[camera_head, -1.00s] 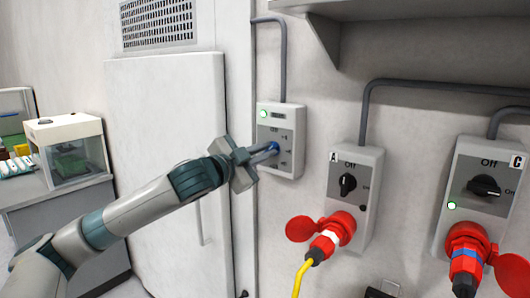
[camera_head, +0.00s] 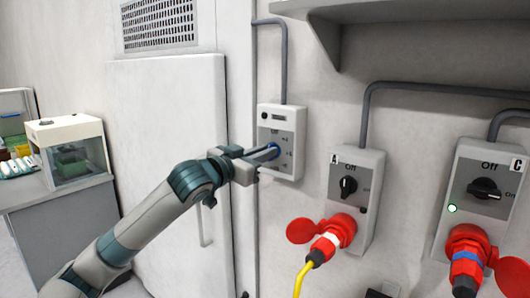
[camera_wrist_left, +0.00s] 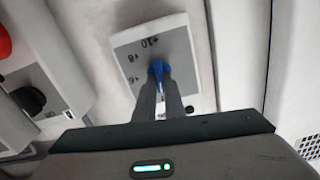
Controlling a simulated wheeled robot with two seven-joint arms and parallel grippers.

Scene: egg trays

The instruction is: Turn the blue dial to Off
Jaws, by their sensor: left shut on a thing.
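The blue dial (camera_head: 273,150) sits on a small white control box (camera_head: 292,172) on the wall, left of the two sockets. It also shows in the left wrist view (camera_wrist_left: 157,67), at the tips of my fingers, on a grey plate with markings such as +10, +8 and +6. My left gripper (camera_head: 270,152) is shut on the blue dial, its arm coming up from the lower left. The label Off is partly readable above the dial in the head view. The small lamp at the top left of the box looks dark. My right gripper is not in view.
Switch box A (camera_head: 369,164) and switch box C (camera_head: 510,165) are on the wall to the right, with black knobs and red plugs. A tall white door (camera_head: 165,140) is left of the dial box. A shelf (camera_head: 430,10) juts out above.

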